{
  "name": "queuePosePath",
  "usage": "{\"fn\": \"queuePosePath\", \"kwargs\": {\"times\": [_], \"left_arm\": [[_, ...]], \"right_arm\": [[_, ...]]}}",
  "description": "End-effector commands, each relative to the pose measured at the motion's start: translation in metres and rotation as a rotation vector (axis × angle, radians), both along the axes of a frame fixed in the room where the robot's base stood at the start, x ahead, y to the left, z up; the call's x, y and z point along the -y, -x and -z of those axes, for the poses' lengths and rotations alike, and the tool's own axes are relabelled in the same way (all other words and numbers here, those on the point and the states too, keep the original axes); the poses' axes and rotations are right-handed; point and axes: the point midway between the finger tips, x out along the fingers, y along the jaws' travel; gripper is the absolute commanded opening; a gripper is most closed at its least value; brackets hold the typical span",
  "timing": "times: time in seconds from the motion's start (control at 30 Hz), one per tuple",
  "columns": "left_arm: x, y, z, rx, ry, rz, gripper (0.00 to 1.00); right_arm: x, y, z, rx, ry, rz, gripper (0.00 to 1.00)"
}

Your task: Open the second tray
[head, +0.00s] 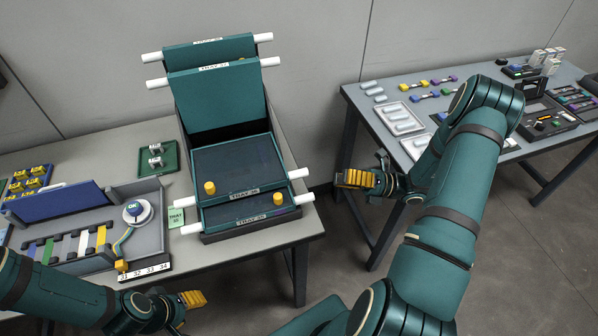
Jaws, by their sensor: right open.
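A stack of dark green hinged trays with white side handles stands on the left table. Two trays are swung up at the back: a rear one (210,52) and one in front of it (215,100). Two more lie flat, stepped: an upper tray (238,165) and a lower front tray (250,209). Their front labels are small and hard to read. My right gripper (352,179) is open and empty, to the right of the stack and apart from the handles. My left gripper (193,299) is low, in front of the table; its finger gap cannot be made out.
A grey work tray (150,200) with colored strips and a round gauge (137,211) stands left of the stack. A small green holder (158,160) is behind it. The right table (365,105) carries splicing parts. A floor gap separates the tables.

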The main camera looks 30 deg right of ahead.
Motion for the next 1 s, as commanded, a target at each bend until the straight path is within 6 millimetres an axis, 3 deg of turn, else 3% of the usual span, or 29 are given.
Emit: {"fn": "queuePosePath", "kwargs": {"times": [0.3, 0.5, 0.7, 1.0], "left_arm": [[0.000, -0.001, 0.006, 0.003, 0.000, -0.001, 0.47], [-0.001, -0.002, 0.009, 0.004, -0.002, -0.002, 0.47], [-0.001, -0.002, 0.010, 0.005, -0.002, -0.002, 0.47], [-0.001, -0.002, 0.010, 0.005, -0.002, -0.002, 0.47]], "right_arm": [[-0.053, -0.033, -0.013, 0.003, 0.000, -0.004, 0.52], [-0.078, -0.049, -0.020, 0.003, 0.001, -0.004, 0.52], [-0.090, -0.057, -0.023, 0.001, 0.002, -0.001, 0.52], [-0.091, -0.058, -0.023, 0.002, 0.002, 0.000, 0.52]]}}
